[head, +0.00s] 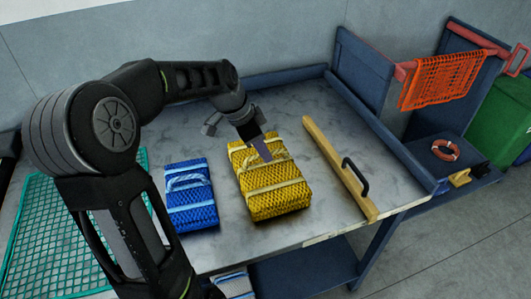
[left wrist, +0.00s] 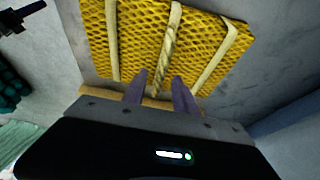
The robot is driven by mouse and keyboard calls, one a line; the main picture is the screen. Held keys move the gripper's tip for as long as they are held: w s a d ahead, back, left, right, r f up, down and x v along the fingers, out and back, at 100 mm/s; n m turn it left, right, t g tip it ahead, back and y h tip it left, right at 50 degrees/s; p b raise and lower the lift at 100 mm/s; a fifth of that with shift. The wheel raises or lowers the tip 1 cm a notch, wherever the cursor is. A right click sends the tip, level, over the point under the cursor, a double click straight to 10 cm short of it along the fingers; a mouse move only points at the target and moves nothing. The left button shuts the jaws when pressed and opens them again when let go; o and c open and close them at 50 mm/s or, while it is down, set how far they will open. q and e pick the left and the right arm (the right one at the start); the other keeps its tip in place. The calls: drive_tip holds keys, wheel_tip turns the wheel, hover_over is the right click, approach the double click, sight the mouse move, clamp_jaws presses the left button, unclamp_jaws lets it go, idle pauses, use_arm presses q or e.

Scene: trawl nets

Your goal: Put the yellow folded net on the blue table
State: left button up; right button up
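The yellow folded net (head: 272,191), tied with pale straps, lies on the grey top of the blue-framed table (head: 225,238), between a blue folded net and a wooden bar. My left gripper (head: 262,150) is over the far part of the yellow net. In the left wrist view the two fingers (left wrist: 160,82) are apart, pointing at the strapped yellow net (left wrist: 205,35). A pale band shows behind the fingers; whether they touch it I cannot tell. My right gripper is not in view.
The blue folded net (head: 190,205) lies left of the yellow one. A wooden bar with a black handle (head: 338,165) lies to the right. A green mesh (head: 60,240) is at the left. An orange net (head: 442,80) hangs on a red rail. A lower blue shelf (head: 305,275) shows underneath.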

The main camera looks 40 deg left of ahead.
use_arm(q)
drive_tip(key=v, duration=0.9)
drive_tip(key=shift+r, duration=0.15)
